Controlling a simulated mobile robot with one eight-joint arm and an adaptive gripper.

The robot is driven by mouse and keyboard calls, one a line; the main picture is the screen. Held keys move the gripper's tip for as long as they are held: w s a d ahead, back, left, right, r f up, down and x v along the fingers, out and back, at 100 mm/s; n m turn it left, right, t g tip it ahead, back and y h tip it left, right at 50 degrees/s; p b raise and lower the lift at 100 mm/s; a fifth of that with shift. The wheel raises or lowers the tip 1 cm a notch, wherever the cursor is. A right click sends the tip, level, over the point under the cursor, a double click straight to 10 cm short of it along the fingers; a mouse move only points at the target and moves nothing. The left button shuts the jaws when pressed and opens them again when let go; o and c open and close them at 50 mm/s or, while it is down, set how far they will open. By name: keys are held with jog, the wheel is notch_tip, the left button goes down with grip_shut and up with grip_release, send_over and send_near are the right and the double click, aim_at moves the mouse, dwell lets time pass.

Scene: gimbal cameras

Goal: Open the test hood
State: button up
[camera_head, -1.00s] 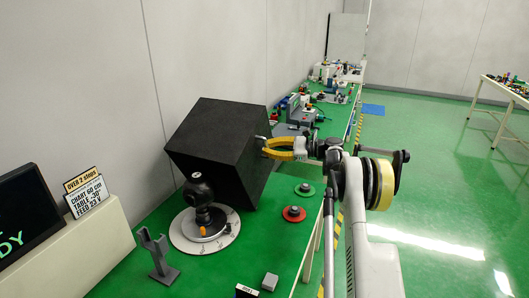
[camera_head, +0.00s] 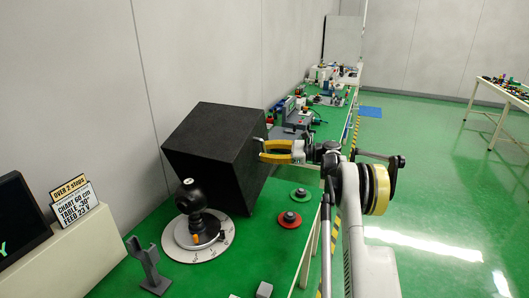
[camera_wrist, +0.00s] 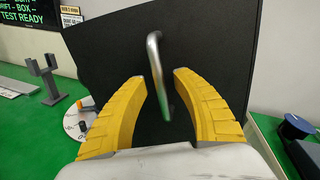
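The test hood (camera_head: 215,150) is a large black box on the green bench, standing tilted behind a black ball-shaped device on a round white dial plate (camera_head: 185,246). In the wrist view the hood's black face (camera_wrist: 210,45) fills the middle. A silver bar handle (camera_wrist: 154,58) stands out from that face. My gripper (camera_wrist: 160,80) is open, with its yellow fingers on either side of the handle and gaps visible. In the head view my gripper (camera_head: 264,151) is at the hood's right side. Whether the fingertips reach past the bar is hard to tell.
A grey forked stand (camera_head: 148,265) is at the front left, near a console with signs (camera_head: 75,200). More equipment stands farther along the bench.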

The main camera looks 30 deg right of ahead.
jog(key=shift+a, duration=0.1)
jog(key=f+v, duration=0.1)
jog(key=v, duration=1.1)
jog(key=shift+r, duration=0.45)
